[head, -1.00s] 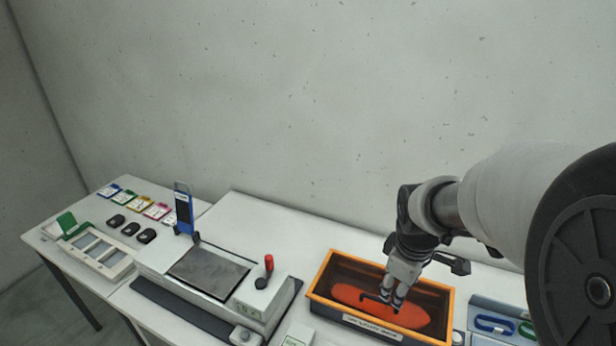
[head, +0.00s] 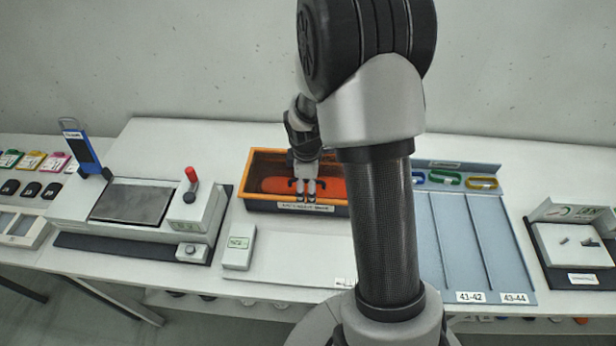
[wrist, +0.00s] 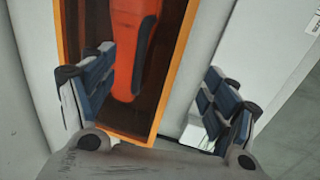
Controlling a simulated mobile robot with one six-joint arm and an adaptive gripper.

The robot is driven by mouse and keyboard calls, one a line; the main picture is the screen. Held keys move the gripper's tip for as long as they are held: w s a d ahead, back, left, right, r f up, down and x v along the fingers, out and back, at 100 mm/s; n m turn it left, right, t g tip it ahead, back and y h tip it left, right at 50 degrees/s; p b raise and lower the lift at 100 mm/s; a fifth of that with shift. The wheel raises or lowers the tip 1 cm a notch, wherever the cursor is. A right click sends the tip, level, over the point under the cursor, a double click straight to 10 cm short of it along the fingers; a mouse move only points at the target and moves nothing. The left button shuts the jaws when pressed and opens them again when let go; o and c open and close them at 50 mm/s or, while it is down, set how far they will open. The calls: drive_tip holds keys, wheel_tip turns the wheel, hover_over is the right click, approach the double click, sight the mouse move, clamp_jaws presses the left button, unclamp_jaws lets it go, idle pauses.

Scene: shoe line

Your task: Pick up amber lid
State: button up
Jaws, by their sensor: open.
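The orange-rimmed box (head: 268,204) with a label on its front stands on the white table in the head view. Its top looks dark amber-brown; whether this is a see-through amber lid or the box's inside, I cannot tell. A long red-orange shape (head: 275,185) shows within the rim, and in the wrist view (wrist: 132,60) too. My gripper (head: 307,190) points down over the front part of the box. In the wrist view my gripper (wrist: 157,100) is open and empty, its dark fingers apart on either side of the box's near end. Contact cannot be told.
A small device (head: 239,247) stands in front of the box. A blue-grey rack (head: 480,240) with coloured loops lies to the right. My arm hides part of the table.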

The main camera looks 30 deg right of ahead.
drive_tip(key=shift+w+d+f+b, duration=0.1)
drive_tip(key=shift+w+f+b, duration=0.15)
drive_tip(key=shift+f, duration=0.65)
drive_tip(key=shift+w+d+f+b, duration=0.1)
drive_tip(key=shift+w+f+b, duration=0.15)
drive_tip(key=shift+f, duration=0.65)
drive_tip(key=shift+w+d+f+b, duration=0.15)
drive_tip(key=shift+f+b, duration=0.1)
drive_tip(key=shift+f, duration=0.65)
drive_tip(key=shift+a, duration=0.1)
clamp_jaws()
drive_tip(key=shift+r, duration=0.1)
